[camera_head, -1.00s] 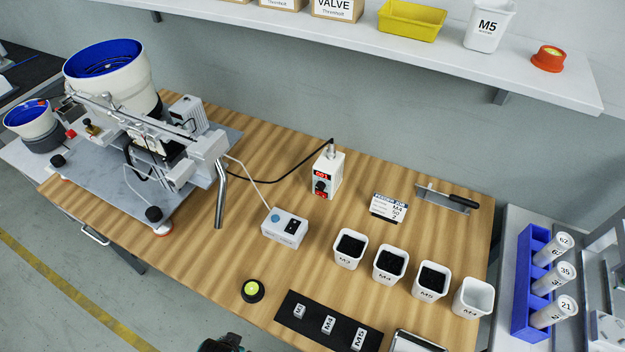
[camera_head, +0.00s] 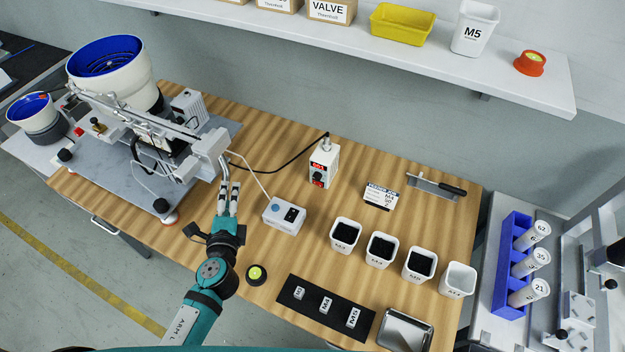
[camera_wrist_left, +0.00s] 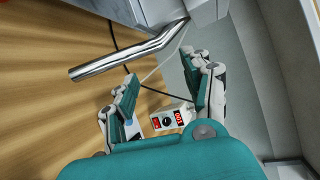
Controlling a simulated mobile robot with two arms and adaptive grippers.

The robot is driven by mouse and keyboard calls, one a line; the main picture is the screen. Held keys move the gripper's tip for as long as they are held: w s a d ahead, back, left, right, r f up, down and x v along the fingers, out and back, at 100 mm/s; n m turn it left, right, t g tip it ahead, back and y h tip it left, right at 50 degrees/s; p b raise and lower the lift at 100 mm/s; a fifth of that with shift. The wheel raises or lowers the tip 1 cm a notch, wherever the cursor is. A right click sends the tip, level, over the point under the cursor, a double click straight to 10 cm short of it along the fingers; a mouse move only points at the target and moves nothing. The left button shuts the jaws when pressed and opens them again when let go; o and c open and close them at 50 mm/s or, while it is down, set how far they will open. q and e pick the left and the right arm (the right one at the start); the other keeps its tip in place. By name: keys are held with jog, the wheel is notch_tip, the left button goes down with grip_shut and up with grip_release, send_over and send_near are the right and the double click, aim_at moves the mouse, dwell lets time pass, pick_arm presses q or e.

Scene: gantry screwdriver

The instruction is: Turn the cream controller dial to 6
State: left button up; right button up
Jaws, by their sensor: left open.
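The cream controller (camera_head: 323,165) stands upright at the back middle of the wooden table, with a red lit display, a dark dial (camera_head: 318,176) and a red switch on its front. Its dial setting is too small to read. In the left wrist view the controller (camera_wrist_left: 172,116) shows beyond and between the fingers. My left gripper (camera_head: 229,186) is open and empty, left of the controller and apart from it, near the feeder's chute. In the left wrist view the gripper (camera_wrist_left: 165,85) has its fingers wide apart. My right gripper is not in view.
The bowl feeder (camera_head: 110,75) fills the table's left, and its metal chute (camera_wrist_left: 125,55) is close to my left gripper. A white switch box (camera_head: 284,215) stands between gripper and controller. Several bins (camera_head: 380,249) and a label card (camera_head: 380,196) stand to the right.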

pick_arm(q)
jog(key=w+d+f+m+h, duration=0.1)
jog(key=w+d+m+h, duration=0.2)
jog(key=d+m+h, duration=0.55)
jog(key=m+g, duration=0.4)
jog(key=m, duration=0.7)
send_near(316, 179)
jog(key=shift+t, duration=0.3)
jog(key=b+x, duration=0.6)
jog(key=x, duration=0.1)
jog(key=shift+s+f+b, duration=0.15)
jog(key=shift+f+b, duration=0.25)
jog(key=shift+f, duration=0.05)
jog(key=shift+w+d, duration=0.2)
jog(key=shift+w, duration=0.2)
grip_shut()
